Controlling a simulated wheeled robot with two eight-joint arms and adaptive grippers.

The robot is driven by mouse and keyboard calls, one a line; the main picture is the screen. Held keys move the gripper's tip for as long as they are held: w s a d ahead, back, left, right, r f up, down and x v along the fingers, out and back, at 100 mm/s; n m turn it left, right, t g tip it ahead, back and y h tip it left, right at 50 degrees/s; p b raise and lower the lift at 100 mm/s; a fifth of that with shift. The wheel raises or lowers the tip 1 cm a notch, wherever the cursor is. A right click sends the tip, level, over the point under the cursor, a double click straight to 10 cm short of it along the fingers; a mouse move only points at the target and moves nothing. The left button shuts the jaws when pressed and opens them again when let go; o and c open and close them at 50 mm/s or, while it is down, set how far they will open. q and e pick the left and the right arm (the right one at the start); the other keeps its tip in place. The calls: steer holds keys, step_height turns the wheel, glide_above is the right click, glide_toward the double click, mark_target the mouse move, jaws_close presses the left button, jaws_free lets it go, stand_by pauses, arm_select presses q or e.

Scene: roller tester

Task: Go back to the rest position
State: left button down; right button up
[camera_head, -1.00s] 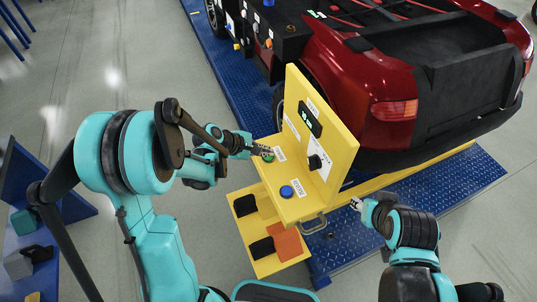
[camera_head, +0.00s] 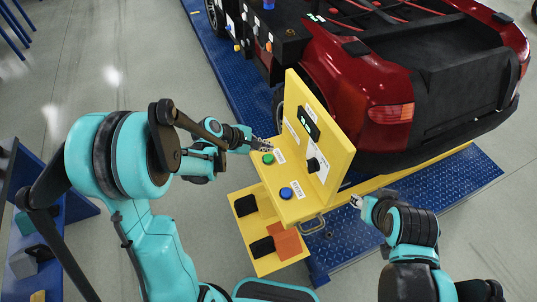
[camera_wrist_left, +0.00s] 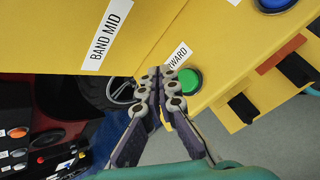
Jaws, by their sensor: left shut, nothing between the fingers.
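My left gripper (camera_head: 262,144) is shut and empty in the head view, just above and left of the green button (camera_head: 268,158) on the yellow console (camera_head: 275,178). In the left wrist view its fingertips (camera_wrist_left: 160,82) are together beside the green button (camera_wrist_left: 190,80), whose label they partly cover. The gripper appears apart from the button, though its exact height is unclear. My right gripper (camera_head: 356,201) is to the right of the console, near its metal handle; its fingers are too small to read.
The console has a blue button (camera_head: 286,193), an upright panel with a small display (camera_head: 308,124) and a black knob (camera_head: 313,165). A red car (camera_head: 350,90) stands behind on a blue platform (camera_head: 455,178). Open floor (camera_head: 90,70) lies at left.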

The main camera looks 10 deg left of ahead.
arm_select(q)
step_height(320, 180, up, 2)
steer(key=shift+r+p, duration=0.2)
steer(key=shift+p, duration=0.4)
steer(key=shift+f, duration=0.1)
steer(key=shift+s+m+b, duration=0.45)
steer(key=shift+m+b, duration=0.05)
steer(key=shift+b, duration=0.1)
steer(key=s+a+f+m+y+b, duration=0.1)
steer(key=s+a+m+y+b, duration=0.2)
steer(key=s+m+b, duration=0.2)
steer(key=s+a+f+m+t+y+b, duration=0.1)
steer(key=s+a+m+y+b, duration=0.2)
steer(key=s+m+b, duration=0.3)
steer(key=s+m+y, duration=0.1)
steer(key=s+m, duration=0.4)
steer(key=s, duration=0.3)
steer(key=shift+f, duration=0.2)
stand_by(0.9)
